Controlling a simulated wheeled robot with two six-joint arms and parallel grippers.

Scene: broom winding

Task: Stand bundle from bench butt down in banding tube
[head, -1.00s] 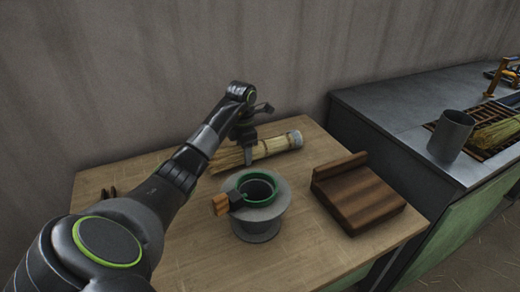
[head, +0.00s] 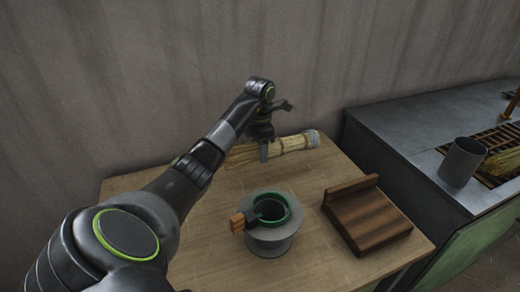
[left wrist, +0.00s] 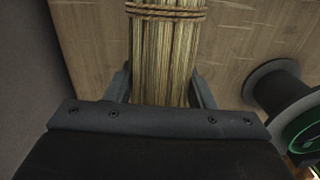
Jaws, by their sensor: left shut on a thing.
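A straw bundle (head: 295,143) with a twine band and a pale grey right end is held roughly level, slightly above the back of the wooden bench (head: 215,262). My left gripper (head: 264,155) is shut on it, left of the band. In the left wrist view, the bundle (left wrist: 165,55) runs between the fingers, twine ahead of them. An open grey upright tube (head: 461,161) stands on the metal counter at right. My right gripper is not in view.
A grey spool-like stand with a green ring (head: 270,240) and wooden handle stands mid-bench. A brown wooden block with a raised back (head: 368,222) lies to its right. The metal counter (head: 405,125) holds a grate (head: 490,140) with straw on it. A wall stands behind.

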